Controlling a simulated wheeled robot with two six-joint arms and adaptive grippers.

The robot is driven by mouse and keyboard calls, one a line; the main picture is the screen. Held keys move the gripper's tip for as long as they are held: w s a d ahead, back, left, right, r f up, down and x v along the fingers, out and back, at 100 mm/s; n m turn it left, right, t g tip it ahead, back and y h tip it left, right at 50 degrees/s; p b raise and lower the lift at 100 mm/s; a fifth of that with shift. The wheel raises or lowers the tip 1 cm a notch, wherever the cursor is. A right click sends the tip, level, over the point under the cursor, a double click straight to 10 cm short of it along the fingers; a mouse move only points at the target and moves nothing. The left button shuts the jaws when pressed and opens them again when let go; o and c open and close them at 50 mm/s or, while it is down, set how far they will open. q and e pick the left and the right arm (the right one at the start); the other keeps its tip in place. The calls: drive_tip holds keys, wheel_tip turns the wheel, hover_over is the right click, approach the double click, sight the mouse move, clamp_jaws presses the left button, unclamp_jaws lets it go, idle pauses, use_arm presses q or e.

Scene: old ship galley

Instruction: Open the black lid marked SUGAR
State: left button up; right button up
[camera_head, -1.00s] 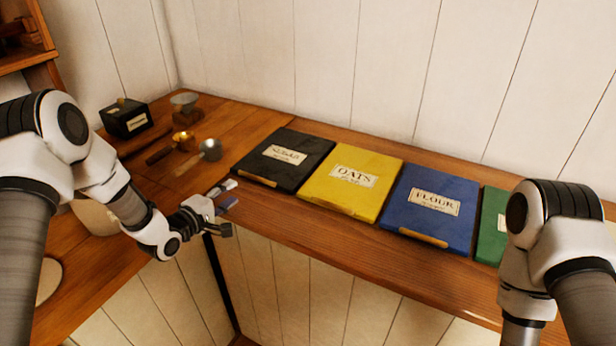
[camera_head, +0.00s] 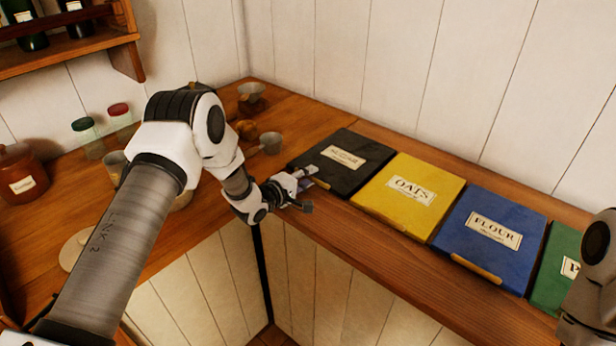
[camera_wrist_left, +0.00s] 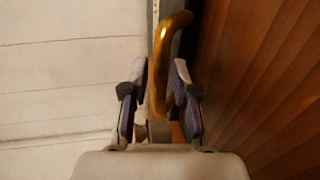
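The black lid (camera_head: 360,180) lies flat and closed on the counter, at the left end of a row of coloured lids. Its cream label (camera_head: 343,157) is too blurred to read. My left gripper (camera_head: 315,179) is at the lid's front left edge. In the left wrist view, its two fingers (camera_wrist_left: 161,75) stand apart, one on each side of a curved brass-coloured handle (camera_wrist_left: 166,45). I see no clear grip on it. My right gripper is out of view; only part of my right arm shows at the right edge.
Yellow OATS (camera_head: 395,208), blue FLOUR (camera_head: 505,208) and green (camera_head: 553,278) lids lie to the right. Metal cups (camera_head: 270,143) stand left of the black lid. Jars (camera_head: 88,138) and a brown pot (camera_head: 18,172) stand farther left. A white panelled wall is behind.

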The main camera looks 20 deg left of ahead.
use_arm(q)
clamp_jaws()
drive_tip(key=shift+r, duration=0.15)
drive_tip(key=shift+r, duration=0.25)
drive_tip(key=w+d+r+p, duration=0.1)
drive_tip(key=w+r+p, duration=0.1)
drive_tip(key=r, duration=0.3)
drive_tip(key=w+d+r+p, duration=0.1)
drive_tip(key=w+r+p, duration=0.2)
drive_tip(key=r, duration=0.3)
drive_tip(key=w+r+g+p, duration=0.1)
drive_tip(key=w+r+p, duration=0.1)
drive_tip(key=r, duration=0.3)
drive_tip(key=shift+w+d+r+p, duration=0.25)
drive_tip(key=shift+d+r+p, duration=0.15)
drive_tip(key=shift+p, duration=0.5)
